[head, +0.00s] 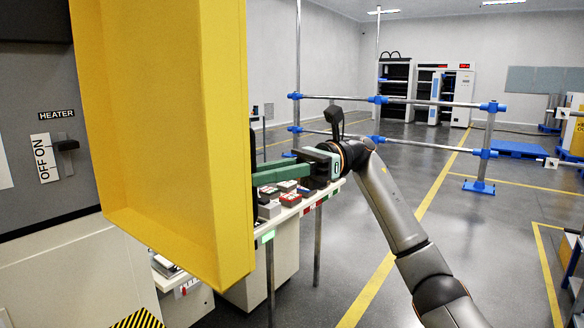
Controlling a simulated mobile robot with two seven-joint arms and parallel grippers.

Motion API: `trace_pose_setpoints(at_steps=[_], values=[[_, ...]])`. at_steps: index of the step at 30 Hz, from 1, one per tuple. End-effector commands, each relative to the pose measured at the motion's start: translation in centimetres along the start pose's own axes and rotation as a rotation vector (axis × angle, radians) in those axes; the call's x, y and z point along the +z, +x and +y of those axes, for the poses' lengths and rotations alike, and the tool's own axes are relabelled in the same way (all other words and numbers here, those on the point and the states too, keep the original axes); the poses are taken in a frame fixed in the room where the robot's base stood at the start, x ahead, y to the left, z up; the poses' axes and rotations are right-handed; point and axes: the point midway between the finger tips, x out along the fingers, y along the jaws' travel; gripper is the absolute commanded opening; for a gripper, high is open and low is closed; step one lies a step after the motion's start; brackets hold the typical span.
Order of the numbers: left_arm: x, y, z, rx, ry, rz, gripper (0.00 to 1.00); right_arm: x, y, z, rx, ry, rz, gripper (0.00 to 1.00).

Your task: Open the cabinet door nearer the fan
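A yellow door panel (160,130) with a raised rim stands swung out toward me, filling the left-centre of the head view. My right gripper (262,178) reaches in from the right to the door's far side, beside its right edge. The door hides the rest, so I cannot tell whether the fingers are closed on anything. No fan is visible. My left gripper is not in view.
A grey panel with a HEATER label (57,114) and an OFF/ON switch (66,146) is at left. Behind the gripper is a bench (285,222) with several small boxes. Metal rails with blue joints (377,99) stand beyond. Floor at right is largely open.

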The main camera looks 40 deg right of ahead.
Motion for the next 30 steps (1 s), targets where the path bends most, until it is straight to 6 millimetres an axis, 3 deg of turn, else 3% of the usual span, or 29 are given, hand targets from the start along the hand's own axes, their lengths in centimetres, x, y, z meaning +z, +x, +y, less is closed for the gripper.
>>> trace_pose_setpoints(at_steps=[9,15,21,30], values=[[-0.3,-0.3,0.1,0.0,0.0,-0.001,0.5,0.2,-6.8,0.0,-0.005,0.001,-0.003,0.27],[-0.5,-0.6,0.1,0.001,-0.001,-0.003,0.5,0.2,-9.5,0.0,-0.003,0.0,-0.002,0.27],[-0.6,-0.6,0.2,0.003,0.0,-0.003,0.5,0.0,-10.6,0.0,-0.001,0.001,0.0,0.27],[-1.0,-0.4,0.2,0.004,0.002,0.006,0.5,0.0,-10.8,0.0,0.0,0.0,0.001,0.27]])
